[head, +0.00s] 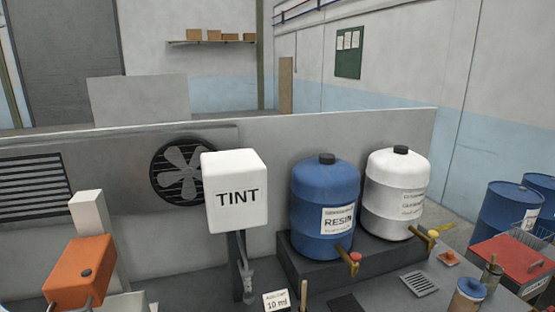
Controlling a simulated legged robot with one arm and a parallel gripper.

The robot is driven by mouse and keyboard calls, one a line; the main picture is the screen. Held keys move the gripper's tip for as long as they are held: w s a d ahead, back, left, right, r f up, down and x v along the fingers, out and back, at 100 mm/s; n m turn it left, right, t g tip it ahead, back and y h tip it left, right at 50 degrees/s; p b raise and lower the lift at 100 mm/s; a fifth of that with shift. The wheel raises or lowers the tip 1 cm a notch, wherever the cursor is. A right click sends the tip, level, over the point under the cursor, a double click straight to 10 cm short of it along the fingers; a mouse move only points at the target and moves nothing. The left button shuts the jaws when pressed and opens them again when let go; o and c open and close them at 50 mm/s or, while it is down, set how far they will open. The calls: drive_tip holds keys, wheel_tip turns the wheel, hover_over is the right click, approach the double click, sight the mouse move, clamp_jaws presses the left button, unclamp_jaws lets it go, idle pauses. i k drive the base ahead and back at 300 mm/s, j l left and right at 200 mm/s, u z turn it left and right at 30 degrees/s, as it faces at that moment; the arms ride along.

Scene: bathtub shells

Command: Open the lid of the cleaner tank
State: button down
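A white tank (393,195) with a black cap (401,150) stands upright on a dark raised block, right of centre. Its label is turned to the right and is too small to read surely, so I cannot confirm that it says cleaner. The cap sits on top of the tank. A tap with a yellow handle (433,234) is at its lower right. A blue tank (322,210) labelled RESIN, also black-capped, stands close on its left. I do not see my gripper in the head view.
A white TINT box (235,190) stands left of the blue tank. An orange box (80,272) is at lower left. A small grate (419,283), a blue-topped container (467,296) and a red-topped box (510,262) are at lower right. A grey partition (285,150) runs behind the tanks.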

sight(521, 264)
drive_tip(key=z, duration=1.55)
drive_tip(key=u, duration=0.35)
drive_tip(key=i+l+u, duration=0.6)
drive_tip(key=l+u, duration=0.35)
drive_tip(key=i+l, duration=0.15)
drive_tip(key=l, duration=0.25)
drive_tip(key=i+l, duration=0.1)
drive_tip(key=l, duration=0.25)
drive_tip(key=i+l+u, duration=0.1)
drive_tip(key=l, duration=0.3)
drive_tip(key=i+l, duration=0.15)
drive_tip(key=l, duration=0.2)
drive_tip(key=i+l, duration=0.1)
drive_tip(key=l, duration=0.3)
drive_tip(key=i+l, duration=0.15)
drive_tip(key=l, duration=0.25)
drive_tip(key=i+l+u, duration=0.1)
drive_tip(key=l, duration=0.3)
